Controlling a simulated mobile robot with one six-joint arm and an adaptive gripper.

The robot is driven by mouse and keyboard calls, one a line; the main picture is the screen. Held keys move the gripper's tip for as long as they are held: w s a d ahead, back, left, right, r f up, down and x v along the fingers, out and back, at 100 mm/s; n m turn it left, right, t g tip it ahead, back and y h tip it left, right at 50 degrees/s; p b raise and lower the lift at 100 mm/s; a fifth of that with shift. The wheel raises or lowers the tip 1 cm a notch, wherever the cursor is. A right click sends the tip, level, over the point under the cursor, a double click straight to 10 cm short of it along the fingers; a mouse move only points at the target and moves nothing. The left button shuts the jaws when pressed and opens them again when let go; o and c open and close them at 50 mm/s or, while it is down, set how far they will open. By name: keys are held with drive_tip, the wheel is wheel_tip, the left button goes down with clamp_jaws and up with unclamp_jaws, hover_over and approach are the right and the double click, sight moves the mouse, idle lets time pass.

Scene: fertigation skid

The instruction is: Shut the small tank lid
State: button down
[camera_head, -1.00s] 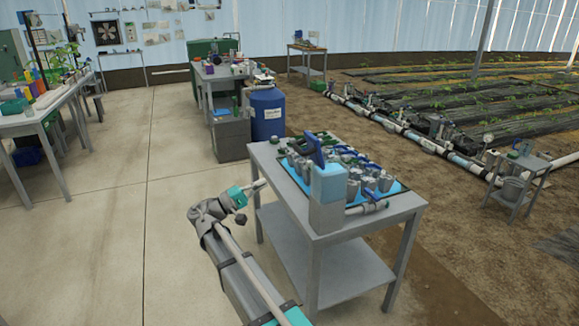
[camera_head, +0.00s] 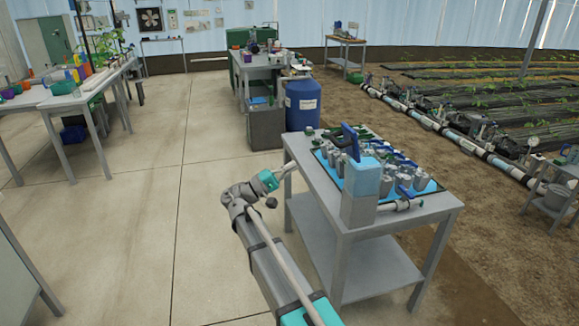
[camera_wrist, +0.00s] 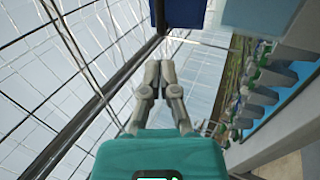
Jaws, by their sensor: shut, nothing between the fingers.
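The small tank (camera_head: 361,193) is a pale blue and grey upright box at the front of the grey table. Its dark blue lid (camera_head: 351,142) stands open, tilted up from the tank's top. In the wrist view the lid (camera_wrist: 178,13) is a dark blue block at the top, just beyond the fingertips in the picture. The pale tank body (camera_wrist: 258,14) is right of it. My gripper (camera_head: 293,166) is left of the tank, by the table's left edge. In the wrist view its fingers (camera_wrist: 160,64) are together and hold nothing. A gap to the lid seems to remain.
The grey table (camera_head: 335,222) also bears a blue tray (camera_head: 425,187) with several grey valve-like parts behind the tank. A blue barrel (camera_head: 302,104) stands behind the table. Open concrete floor (camera_head: 150,215) lies to the left.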

sight(343, 145)
drive_tip(key=p+x, duration=0.4)
drive_tip(key=x, duration=0.8)
drive_tip(key=shift+p, duration=0.4)
